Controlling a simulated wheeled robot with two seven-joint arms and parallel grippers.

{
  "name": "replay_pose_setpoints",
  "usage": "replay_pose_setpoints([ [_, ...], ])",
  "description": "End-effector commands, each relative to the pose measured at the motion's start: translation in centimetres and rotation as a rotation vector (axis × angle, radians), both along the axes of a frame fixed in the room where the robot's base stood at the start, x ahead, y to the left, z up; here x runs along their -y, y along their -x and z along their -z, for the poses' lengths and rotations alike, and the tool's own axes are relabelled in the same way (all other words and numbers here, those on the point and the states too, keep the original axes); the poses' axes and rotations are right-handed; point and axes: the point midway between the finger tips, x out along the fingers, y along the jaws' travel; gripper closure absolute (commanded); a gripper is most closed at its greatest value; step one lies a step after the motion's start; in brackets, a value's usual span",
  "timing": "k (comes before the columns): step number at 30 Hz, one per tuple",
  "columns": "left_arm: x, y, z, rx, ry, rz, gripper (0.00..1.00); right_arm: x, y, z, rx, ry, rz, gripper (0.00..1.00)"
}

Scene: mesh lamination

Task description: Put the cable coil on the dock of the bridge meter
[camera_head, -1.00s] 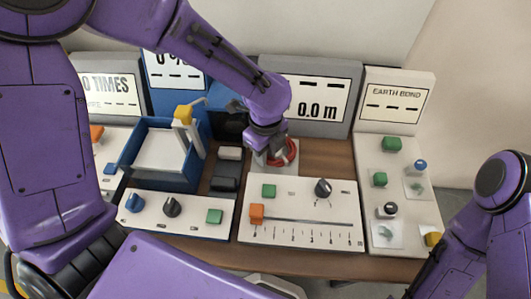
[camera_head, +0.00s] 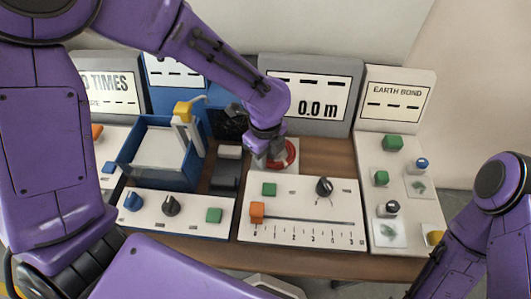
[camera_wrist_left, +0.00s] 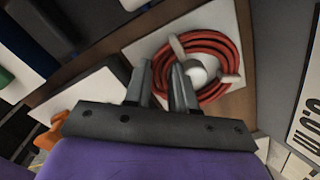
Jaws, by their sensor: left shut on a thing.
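The red cable coil (camera_head: 287,153) is partly hidden behind my left gripper (camera_head: 268,157) in the head view. Whether the coil rests fully on the plate is hard to tell. The bridge meter has a display reading 0.0 m (camera_head: 315,108) and a front slider panel (camera_head: 300,200). My right gripper is not in view.
A blue tray (camera_head: 150,172) and a knob panel (camera_head: 180,210) stand to the left. The earth bond unit (camera_head: 398,105) with green blocks is to the right. Brown table (camera_head: 325,158) is bare beside the coil.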

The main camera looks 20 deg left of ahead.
Motion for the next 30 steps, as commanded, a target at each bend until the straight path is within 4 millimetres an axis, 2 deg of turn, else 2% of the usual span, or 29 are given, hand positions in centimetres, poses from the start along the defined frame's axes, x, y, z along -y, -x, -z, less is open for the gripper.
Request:
replay_pose_setpoints([
  [2,0.0,0.0,0.2,0.000,0.000,0.000,1.00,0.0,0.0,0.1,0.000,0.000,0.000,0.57],
  [3,0.0,0.0,0.2,0.000,0.000,0.000,0.72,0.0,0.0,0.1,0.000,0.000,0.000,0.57],
  [6,0.0,0.0,0.2,0.001,0.000,-0.001,0.45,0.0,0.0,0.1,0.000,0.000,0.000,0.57],
  [22,0.2,-0.3,-0.4,0.011,0.006,-0.002,0.45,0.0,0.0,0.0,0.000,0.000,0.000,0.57],
  [26,0.1,-0.4,-2.7,0.016,0.009,-0.003,0.45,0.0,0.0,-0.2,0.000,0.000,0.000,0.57],
  [30,0.0,-0.1,-6.2,0.012,0.006,-0.001,0.45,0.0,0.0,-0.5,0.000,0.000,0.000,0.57],
])
